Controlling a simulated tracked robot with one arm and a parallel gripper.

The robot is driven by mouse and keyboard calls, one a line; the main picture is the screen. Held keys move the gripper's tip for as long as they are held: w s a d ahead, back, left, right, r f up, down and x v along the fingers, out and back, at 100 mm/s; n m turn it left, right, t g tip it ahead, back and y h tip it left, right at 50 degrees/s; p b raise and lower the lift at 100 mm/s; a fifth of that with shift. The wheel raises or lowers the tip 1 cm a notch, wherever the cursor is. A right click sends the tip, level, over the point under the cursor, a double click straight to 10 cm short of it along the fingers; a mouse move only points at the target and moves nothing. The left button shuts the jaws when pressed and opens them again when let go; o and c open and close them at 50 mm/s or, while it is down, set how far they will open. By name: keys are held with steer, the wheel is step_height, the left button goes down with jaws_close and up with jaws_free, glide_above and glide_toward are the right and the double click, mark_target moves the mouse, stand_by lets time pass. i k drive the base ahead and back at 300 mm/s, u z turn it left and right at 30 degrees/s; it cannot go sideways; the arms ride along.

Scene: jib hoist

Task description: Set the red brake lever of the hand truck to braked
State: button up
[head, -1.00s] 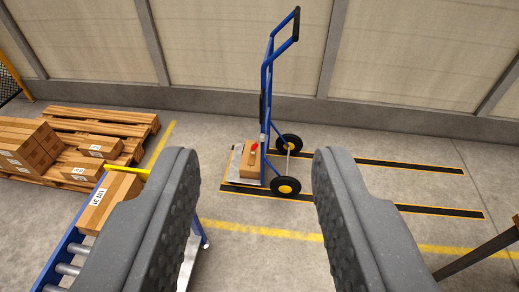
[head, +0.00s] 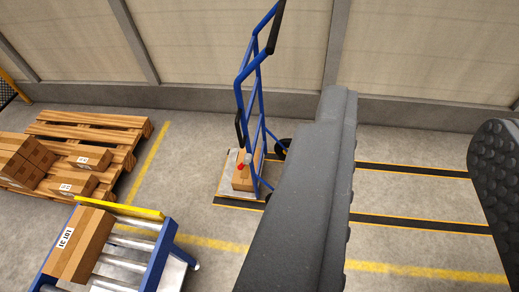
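The blue hand truck (head: 241,95) stands upright near the back wall, left of my gripper in the picture. A small red part (head: 241,166), which looks like the brake lever, shows low on it, in front of the carton (head: 240,181) on its toe plate. A pale round tip or knob shows beside the red part. The lever's exact setting is too small to tell. My gripper (head: 410,145) is open and empty, its two dark grey fingers wide apart. The gripper appears well short of the truck.
A roller conveyor (head: 125,262) with a yellow end stop (head: 120,206) and a carton (head: 80,245) is at lower left. A wooden pallet (head: 95,125) with several cartons lies behind it. Floor between conveyor and truck is clear. The wall (head: 200,45) stands behind.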

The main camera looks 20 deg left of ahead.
mark_target(248, 157)
steer(key=u, duration=0.3)
steer(key=i, duration=1.2)
steer(key=u, duration=0.6)
